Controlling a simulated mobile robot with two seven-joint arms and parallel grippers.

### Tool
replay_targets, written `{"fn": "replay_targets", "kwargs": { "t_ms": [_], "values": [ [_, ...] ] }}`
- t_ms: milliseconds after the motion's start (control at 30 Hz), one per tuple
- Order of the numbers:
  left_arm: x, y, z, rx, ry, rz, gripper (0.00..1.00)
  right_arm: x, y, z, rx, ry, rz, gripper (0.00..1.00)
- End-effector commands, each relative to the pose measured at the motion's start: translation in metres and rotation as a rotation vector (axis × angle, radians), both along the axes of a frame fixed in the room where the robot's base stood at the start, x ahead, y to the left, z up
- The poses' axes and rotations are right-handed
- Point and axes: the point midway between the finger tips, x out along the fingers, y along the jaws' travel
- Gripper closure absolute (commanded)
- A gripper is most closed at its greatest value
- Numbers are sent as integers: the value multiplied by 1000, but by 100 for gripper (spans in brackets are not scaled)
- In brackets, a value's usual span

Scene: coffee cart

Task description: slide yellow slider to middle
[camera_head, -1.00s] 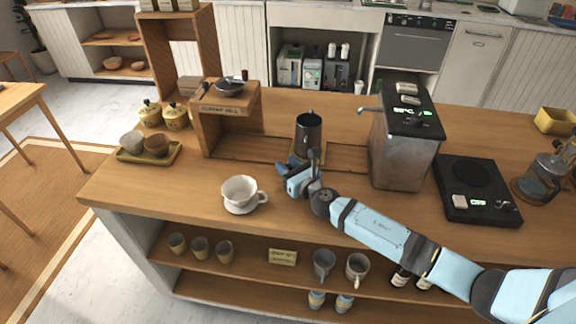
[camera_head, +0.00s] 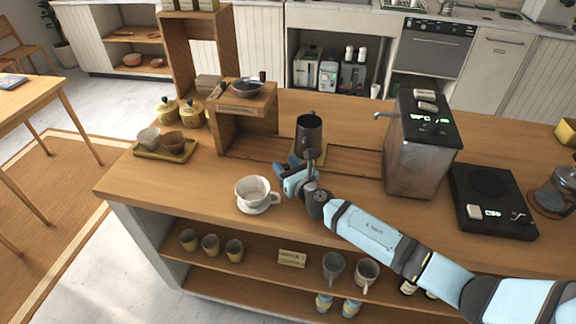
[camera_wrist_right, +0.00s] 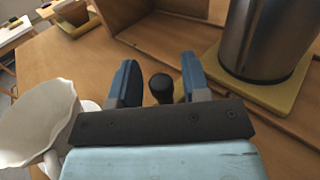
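The yellow slider (camera_head: 319,160) is a flat plate in a wooden track (camera_head: 356,160) on the counter, with a dark metal pitcher (camera_head: 309,133) upright on it. In the right wrist view the slider (camera_wrist_right: 268,101) shows at the upper right, under the pitcher (camera_wrist_right: 268,38). My right gripper (camera_head: 283,170) is at the front of the track, just left of the slider in the head view. In the wrist view its blue fingers (camera_wrist_right: 160,78) are open, one on each side of a black knob (camera_wrist_right: 161,86), with small gaps. The knob's attachment is hidden. My left gripper is out of view.
A white cup (camera_head: 252,191) stands close left of my right gripper. A wooden stand (camera_head: 246,122) holding a dark bowl is at the track's left end. A metal coffee machine (camera_head: 420,155) is at its right end. A black scale (camera_head: 490,200) lies farther right.

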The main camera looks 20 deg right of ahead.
Motion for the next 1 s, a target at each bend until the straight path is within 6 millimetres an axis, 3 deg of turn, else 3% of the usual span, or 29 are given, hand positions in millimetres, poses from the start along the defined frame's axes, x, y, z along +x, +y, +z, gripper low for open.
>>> {"fn": "replay_targets", "kwargs": {
  "t_ms": [267,433,800,1000],
  "values": [
    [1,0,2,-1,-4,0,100,0,0,0,0,0,0,52],
    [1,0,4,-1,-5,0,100,-13,-4,-1,0,1,0,52],
    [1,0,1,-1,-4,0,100,-92,-22,-2,-1,3,1,52],
    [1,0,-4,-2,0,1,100,-122,-29,-1,0,1,0,52]
  ]
}}
